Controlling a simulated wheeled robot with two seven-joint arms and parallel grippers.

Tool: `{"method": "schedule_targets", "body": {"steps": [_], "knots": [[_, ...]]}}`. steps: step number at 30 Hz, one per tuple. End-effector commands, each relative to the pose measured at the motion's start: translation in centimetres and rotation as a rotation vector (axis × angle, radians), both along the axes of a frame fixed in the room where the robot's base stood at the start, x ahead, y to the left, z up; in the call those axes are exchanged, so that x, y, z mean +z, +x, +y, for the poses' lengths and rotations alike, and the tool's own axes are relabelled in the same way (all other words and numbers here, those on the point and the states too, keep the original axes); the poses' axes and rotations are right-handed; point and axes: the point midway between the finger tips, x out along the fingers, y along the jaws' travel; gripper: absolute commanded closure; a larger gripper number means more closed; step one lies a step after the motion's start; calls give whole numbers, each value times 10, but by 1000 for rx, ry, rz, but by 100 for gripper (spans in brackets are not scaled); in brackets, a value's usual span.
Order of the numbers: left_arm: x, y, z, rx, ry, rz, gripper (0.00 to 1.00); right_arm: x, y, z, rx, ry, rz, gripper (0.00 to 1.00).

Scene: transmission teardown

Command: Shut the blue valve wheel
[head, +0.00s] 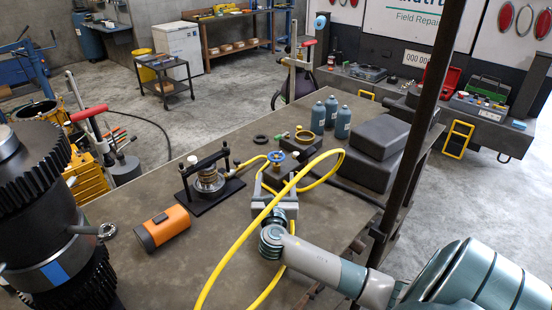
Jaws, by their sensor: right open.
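The blue valve wheel (277,157) sits on top of a small dark block with brass fittings, near the middle of the workbench. The yellow hose (235,257) runs from the fittings and loops over the bench toward the front. My right gripper (276,182) is just in front of the valve block, reaching in from the lower right. Its fingers are apart with nothing seen between them, and it looks clear of the wheel. The hose crosses in front of it and hides part of it. My left gripper is not in view.
Several blue-grey bottles (318,117) and dark cases (380,137) are behind and right. A large gear stack (40,220) fills the left edge. A dark post (415,130) rises at right.

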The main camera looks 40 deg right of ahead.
Motion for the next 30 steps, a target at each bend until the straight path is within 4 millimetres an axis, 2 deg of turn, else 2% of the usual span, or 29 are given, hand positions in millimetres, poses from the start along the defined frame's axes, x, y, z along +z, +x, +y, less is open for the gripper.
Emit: {"method": "schedule_targets", "body": {"steps": [8, 21, 30], "knots": [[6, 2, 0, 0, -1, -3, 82, 2, 13, -12, -1, -3, 1, 31], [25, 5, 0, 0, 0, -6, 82, 3, 62, -58, -2, -2, 1, 31], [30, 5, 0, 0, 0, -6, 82, 1, 84, -78, 0, -1, 1, 31]]}}
